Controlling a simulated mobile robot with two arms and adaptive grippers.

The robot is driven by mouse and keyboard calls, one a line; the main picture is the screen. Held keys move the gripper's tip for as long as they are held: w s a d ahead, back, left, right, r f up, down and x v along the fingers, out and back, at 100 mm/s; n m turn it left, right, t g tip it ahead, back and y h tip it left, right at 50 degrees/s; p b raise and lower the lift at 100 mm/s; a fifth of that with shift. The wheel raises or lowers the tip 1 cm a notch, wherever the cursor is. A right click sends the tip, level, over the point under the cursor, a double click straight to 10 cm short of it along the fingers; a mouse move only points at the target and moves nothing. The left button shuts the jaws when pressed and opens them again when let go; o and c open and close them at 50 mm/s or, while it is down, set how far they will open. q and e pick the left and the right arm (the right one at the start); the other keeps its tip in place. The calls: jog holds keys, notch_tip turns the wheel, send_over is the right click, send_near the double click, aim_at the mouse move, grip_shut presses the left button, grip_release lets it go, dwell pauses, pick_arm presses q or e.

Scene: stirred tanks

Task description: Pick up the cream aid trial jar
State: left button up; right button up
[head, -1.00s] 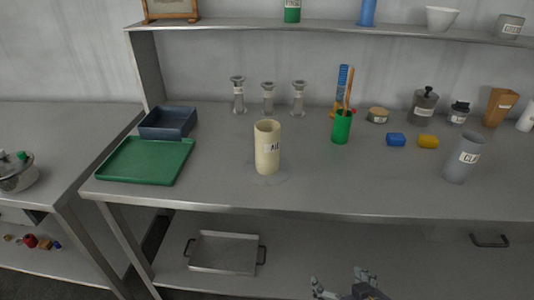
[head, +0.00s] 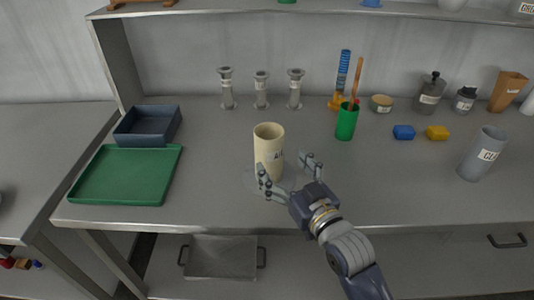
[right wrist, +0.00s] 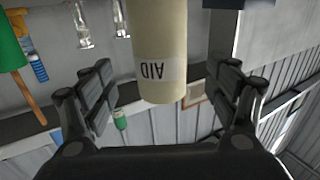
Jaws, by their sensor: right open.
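The cream jar (head: 268,142), labelled AID, stands upright on the grey bench near its front left part. In the right wrist view the jar (right wrist: 158,35) shows upside down with its AID label, between the two spread fingers. My right gripper (head: 290,170) is open and empty, at the front right of the jar. One finger overlaps the jar's lower part in the head view; I cannot tell whether it touches. The right gripper also shows in the wrist view (right wrist: 165,105). My left gripper is not in view.
A green tray (head: 125,175) and a dark blue bin (head: 148,127) are to the left. A green cup (head: 346,122) with tools, blue (head: 403,132) and yellow (head: 437,133) blocks and a grey container (head: 483,154) are to the right. Several grey stands are behind.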

aim_at(276, 157)
jog(key=shift+x, duration=1.05)
jog(key=shift+w+a, duration=0.15)
jog(key=shift+w, duration=0.1)
jog(key=shift+w+a, duration=0.1)
jog(key=shift+w, duration=0.2)
jog(key=p+x, duration=0.1)
jog(key=x, duration=0.2)
jog(key=shift+w+a, duration=0.15)
jog(key=shift+w, duration=0.05)
jog(key=shift+w+a, duration=0.15)
jog(key=shift+w, duration=0.3)
jog(key=c, duration=0.3)
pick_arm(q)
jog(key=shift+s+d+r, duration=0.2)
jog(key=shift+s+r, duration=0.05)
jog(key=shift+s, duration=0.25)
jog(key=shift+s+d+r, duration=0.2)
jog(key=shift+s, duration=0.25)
pick_arm(e)
jog(key=c, duration=0.9)
